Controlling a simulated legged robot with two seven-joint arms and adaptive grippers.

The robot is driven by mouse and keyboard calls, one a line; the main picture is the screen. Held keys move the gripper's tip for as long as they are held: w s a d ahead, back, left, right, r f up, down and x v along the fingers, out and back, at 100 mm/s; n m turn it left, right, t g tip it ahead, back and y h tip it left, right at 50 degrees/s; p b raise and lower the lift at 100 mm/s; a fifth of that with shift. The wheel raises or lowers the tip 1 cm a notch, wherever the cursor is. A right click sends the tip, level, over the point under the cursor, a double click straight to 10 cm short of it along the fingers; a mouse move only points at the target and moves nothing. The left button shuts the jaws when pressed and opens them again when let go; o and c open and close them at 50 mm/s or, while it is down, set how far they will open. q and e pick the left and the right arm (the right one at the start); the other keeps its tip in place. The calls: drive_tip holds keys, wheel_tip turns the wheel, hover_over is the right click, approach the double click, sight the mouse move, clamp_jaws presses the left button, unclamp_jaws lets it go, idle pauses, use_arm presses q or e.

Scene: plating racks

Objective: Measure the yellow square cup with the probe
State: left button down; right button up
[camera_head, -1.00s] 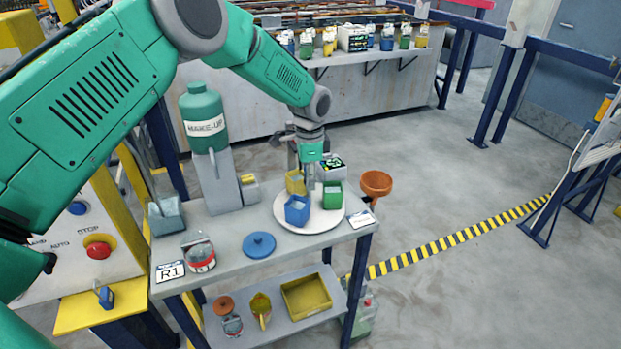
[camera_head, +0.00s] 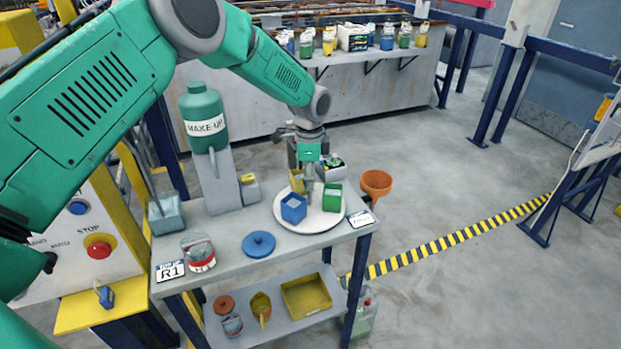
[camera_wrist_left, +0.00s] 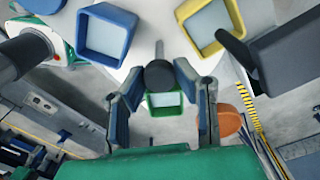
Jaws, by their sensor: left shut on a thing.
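The yellow square cup (camera_head: 297,181) stands at the back of a round white plate (camera_head: 308,226); its open top shows in the left wrist view (camera_wrist_left: 208,26). The blue square cup (camera_head: 293,209) is at the plate's front and the green square cup (camera_head: 332,199) at its right. My left gripper (camera_head: 309,171) is above the plate, shut on the probe. In the left wrist view the probe's dark handle (camera_wrist_left: 160,75) sits between the fingers, and its thin metal rod points away among the three cups. I cannot tell how high its tip is. My right gripper is not in view.
A small meter (camera_head: 333,162) stands behind the green cup, close to my gripper. An orange funnel (camera_head: 376,184) is at the table's right edge. A blue lid (camera_head: 258,245) lies at the front. A green MAKE-UP bottle (camera_head: 203,119) stands on a tall post behind.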

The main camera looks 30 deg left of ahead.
use_arm(q)
drive_tip(key=shift+w+a+r, duration=0.1)
drive_tip(key=shift+w+r, duration=0.1)
drive_tip(key=shift+w, duration=0.05)
drive_tip(key=c, duration=1.3)
unclamp_jaws()
drive_tip(key=shift+f, duration=0.1)
drive_tip(key=shift+s, duration=0.1)
drive_tip(key=shift+r, duration=0.35)
wheel_tip(320, 180, up, 11)
drive_tip(key=shift+r, duration=0.1)
drive_tip(key=shift+a, duration=0.1)
